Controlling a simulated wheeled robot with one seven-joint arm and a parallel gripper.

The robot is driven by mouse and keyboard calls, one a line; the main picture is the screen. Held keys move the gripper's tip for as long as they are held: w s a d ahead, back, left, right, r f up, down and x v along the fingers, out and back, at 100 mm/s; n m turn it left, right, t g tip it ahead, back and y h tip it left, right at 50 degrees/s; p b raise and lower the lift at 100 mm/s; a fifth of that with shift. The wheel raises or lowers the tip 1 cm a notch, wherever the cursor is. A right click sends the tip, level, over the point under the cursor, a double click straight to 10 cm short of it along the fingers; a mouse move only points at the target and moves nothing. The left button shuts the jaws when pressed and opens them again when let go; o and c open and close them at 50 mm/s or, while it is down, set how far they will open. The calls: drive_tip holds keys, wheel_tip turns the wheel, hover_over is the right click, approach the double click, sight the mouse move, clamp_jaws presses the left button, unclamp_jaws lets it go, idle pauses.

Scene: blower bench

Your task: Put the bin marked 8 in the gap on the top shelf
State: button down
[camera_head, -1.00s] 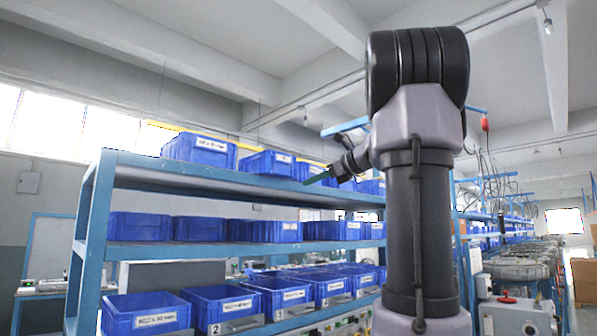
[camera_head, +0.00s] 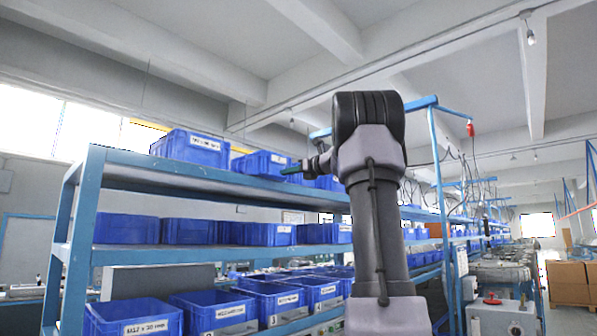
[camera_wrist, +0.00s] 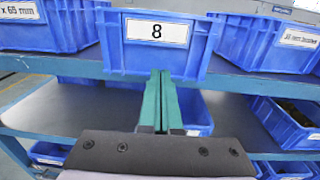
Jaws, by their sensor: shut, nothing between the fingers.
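The bin marked 8 (camera_wrist: 157,53) is blue with a white label on its front. In the wrist view it stands upright on the top shelf (camera_wrist: 235,82), between two blue bins. Its lower front covers part of the shelf's front edge and looks farther forward than its neighbours. My gripper (camera_wrist: 161,74) is shut and empty, its green fingertips at the lower middle of this bin's front. I cannot tell whether they touch it. In the head view my gripper (camera_head: 287,170) is at top-shelf height by the bin row; I cannot read an 8 there.
A bin labelled 65 mm (camera_wrist: 38,27) is on the left and another labelled bin (camera_wrist: 268,42) on the right, with narrow spaces between. Lower shelves (camera_head: 110,254) hold more blue bins. A blue upright frame (camera_head: 440,190) stands right of my arm.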

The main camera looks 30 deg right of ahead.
sight(271, 175)
drive_tip(key=shift+w+a, duration=0.3)
drive_tip(key=shift+w, duration=0.3)
drive_tip(key=x, duration=0.7)
